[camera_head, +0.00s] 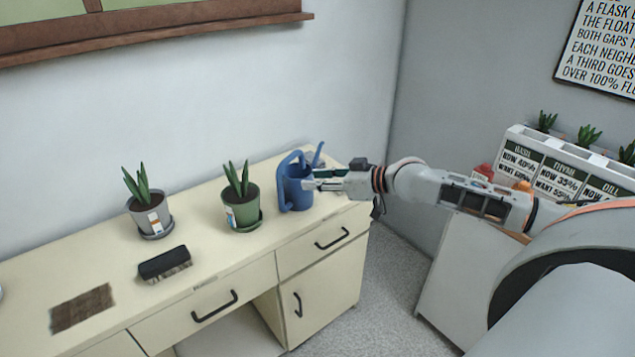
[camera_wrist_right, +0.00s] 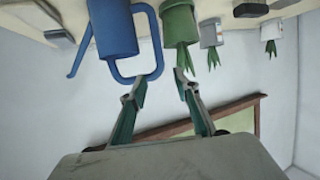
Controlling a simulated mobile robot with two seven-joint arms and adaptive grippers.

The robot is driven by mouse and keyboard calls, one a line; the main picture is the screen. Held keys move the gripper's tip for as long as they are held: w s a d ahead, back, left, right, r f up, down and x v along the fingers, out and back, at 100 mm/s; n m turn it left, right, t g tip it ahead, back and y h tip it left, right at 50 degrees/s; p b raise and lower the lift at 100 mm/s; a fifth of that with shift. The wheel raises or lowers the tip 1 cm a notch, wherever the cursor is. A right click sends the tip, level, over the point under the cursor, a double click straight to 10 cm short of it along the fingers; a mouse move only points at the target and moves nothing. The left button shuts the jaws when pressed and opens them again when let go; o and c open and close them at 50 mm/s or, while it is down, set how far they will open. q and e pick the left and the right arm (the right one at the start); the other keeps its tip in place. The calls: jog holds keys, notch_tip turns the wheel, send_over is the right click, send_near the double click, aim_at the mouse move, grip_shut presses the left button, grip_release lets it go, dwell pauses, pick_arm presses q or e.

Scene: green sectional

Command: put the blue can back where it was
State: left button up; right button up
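The blue can (camera_head: 297,192), a watering can with a looped handle and a thin spout, stands upright on the cream desk (camera_head: 215,262) near its right end. In the right wrist view, which is upside down, the blue can (camera_wrist_right: 113,30) shows at the top left. My right gripper (camera_head: 308,184) reaches in from the right and overlaps the can in the head view. In the wrist view its fingers (camera_wrist_right: 161,77) are apart, with the handle's edge close to the left fingertip. Contact cannot be told. My left gripper is out of view.
A green potted plant (camera_head: 241,207) stands just left of the can. A grey potted plant (camera_head: 150,212), a black brush (camera_head: 164,263) and a brown mat (camera_head: 82,308) lie farther left. A white planter with signs (camera_head: 567,167) is at the right.

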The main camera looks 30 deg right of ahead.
jog(key=s+a+f, duration=0.6)
jog(key=f, duration=0.5)
jog(key=s+a+f, duration=0.6)
jog(key=f, duration=0.4)
jog(key=s+a+f+g+h, duration=0.1)
jog(key=s+a+f+h, duration=0.1)
jog(key=s+f, duration=0.4)
jog(key=s+a+f+m+g+h, duration=0.1)
jog(key=s+f, duration=0.4)
jog(key=s, duration=0.6)
jog(key=shift+s+a+f+h, duration=0.4)
jog(key=shift+a+h, duration=0.2)
jog(key=shift+a, duration=0.45)
